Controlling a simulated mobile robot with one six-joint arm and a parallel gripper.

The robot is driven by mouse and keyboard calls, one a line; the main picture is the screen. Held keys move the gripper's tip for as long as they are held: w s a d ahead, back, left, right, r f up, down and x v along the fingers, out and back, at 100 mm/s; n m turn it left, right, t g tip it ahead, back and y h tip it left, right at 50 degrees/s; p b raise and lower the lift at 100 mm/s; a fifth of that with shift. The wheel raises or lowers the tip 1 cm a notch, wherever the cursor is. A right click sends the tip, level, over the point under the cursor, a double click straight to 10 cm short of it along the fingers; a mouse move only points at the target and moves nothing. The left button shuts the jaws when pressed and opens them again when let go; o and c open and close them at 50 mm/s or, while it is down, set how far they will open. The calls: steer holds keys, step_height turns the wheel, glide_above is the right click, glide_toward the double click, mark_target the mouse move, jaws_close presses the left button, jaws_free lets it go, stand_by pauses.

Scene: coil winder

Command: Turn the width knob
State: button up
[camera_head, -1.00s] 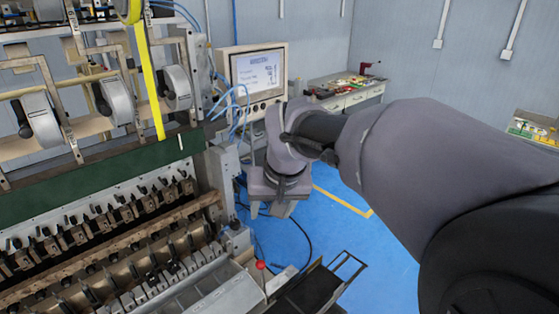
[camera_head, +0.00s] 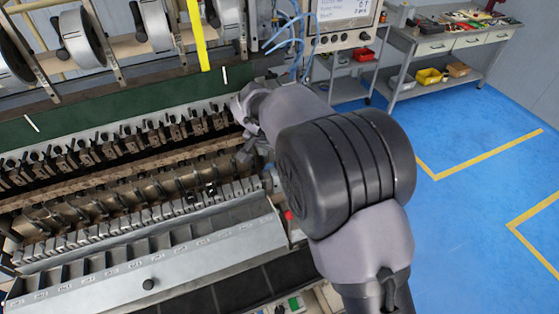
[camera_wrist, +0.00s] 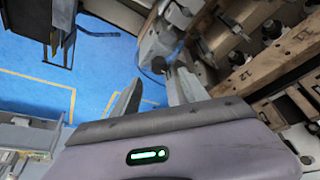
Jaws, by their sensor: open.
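My gripper (camera_wrist: 158,77) shows in the wrist view with its two grey fingers apart and nothing between them. Beyond the fingertips is a small grey knob-like part (camera_wrist: 159,64) on the end of the coil winder, apart from the fingers as far as I can tell. I cannot tell for certain whether it is the width knob. In the head view the winder (camera_head: 150,275) fills the left side, and my wrist is at its right end. My arm covers part of that end, so no width knob can be made out there.
A red ball-tipped lever (camera_head: 289,215) stands by my arm at the winder's front right corner. A control screen (camera_head: 345,10) stands behind. A workbench (camera_head: 430,47) with tools and bins is at the back right. The blue floor (camera_head: 470,190) at right is clear.

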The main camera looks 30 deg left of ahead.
steer(key=x, duration=0.6)
steer(key=shift+w, duration=0.15)
jaws_close()
